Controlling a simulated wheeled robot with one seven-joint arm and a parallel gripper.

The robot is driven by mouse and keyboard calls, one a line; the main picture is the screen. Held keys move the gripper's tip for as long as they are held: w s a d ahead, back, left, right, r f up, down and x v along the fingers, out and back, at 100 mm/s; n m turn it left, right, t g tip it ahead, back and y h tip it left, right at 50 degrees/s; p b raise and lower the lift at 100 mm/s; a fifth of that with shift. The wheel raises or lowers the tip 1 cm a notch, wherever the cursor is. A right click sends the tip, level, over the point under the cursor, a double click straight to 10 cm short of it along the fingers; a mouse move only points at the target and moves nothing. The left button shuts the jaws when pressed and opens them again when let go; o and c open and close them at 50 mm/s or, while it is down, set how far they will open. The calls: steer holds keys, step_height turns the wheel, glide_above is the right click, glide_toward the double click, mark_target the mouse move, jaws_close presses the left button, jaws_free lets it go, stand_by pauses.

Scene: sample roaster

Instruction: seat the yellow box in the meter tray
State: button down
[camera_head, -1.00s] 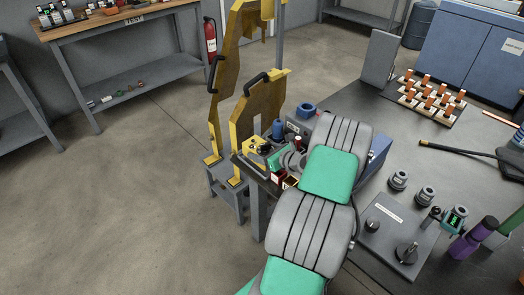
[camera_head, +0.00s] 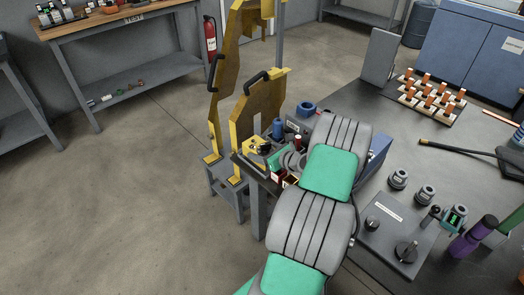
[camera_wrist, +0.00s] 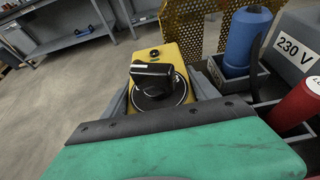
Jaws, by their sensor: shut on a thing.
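The yellow box (camera_wrist: 170,52) has a black rotary knob and dial on its face and shows beyond my gripper's green pad in the wrist view. My gripper (camera_wrist: 158,98) is shut on it, with grey fingers along its sides. In the head view the yellow box (camera_head: 256,145) is small, at the table's left corner, partly hidden by my arm. The meter tray cannot be made out clearly; a grey compartmented holder (camera_wrist: 238,82) stands right of the box in the wrist view. Whether the box touches a tray floor cannot be told.
A yellow perforated guard (camera_head: 258,112) rises behind. A grey control panel (camera_head: 395,238) lies right of my arm.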

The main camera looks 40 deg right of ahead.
steer(key=shift+f, duration=0.35)
steer(key=shift+r+p, duration=0.6)
steer(key=shift+r, duration=0.15)
steer(key=shift+p, duration=0.35)
stand_by(0.3)
steer(key=shift+f, duration=0.1)
steer(key=shift+f+b, duration=0.5)
steer(key=shift+f, duration=0.15)
steer(key=shift+r+p, duration=0.75)
